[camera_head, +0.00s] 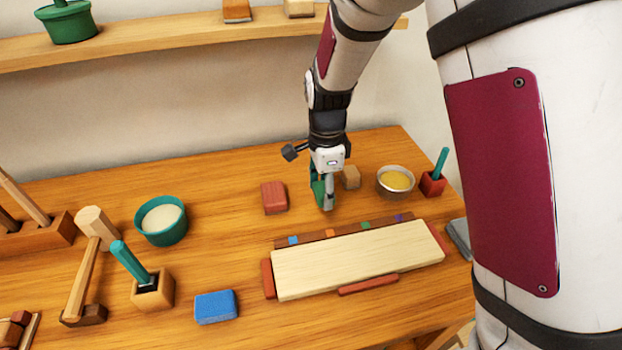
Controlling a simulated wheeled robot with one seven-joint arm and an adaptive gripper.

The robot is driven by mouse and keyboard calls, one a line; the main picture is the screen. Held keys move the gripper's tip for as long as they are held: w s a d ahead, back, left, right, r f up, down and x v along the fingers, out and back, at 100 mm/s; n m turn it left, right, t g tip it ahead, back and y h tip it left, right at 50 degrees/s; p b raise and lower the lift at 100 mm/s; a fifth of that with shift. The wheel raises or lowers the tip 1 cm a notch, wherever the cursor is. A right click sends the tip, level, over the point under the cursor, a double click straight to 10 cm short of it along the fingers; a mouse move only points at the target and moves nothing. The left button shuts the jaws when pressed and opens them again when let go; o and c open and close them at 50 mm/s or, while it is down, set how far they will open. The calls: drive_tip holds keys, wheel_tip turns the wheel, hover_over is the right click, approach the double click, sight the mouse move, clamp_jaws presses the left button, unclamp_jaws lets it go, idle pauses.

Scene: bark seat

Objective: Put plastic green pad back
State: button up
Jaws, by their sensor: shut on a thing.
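My gripper (325,199) points down over the back middle of the table, behind the pale board. It is shut on the green pad (317,187), which shows as a dark green piece at its left side. The fingers hide much of the pad, and I cannot tell whether it touches the table. A brown strip (330,234) with small blue, orange, green and purple marks runs along the board's back edge, in front of my gripper.
A red block (274,197) lies left of my gripper; a tan block (351,177) and a yellow-filled bowl (396,182) stand right. The pale board (350,262) has red pieces at its edges. A blue block (216,306) and green bowl (161,221) are left.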

drive_tip(key=w, duration=0.2)
drive_tip(key=w+a, duration=0.1)
drive_tip(key=w, duration=0.2)
drive_tip(key=w+a+f, duration=0.1)
drive_tip(key=w, duration=0.1)
drive_tip(key=shift+w, duration=0.2)
drive_tip(key=shift+f, duration=1.65)
drive_tip(key=shift+f, duration=0.15)
drive_tip(key=o, duration=1.3)
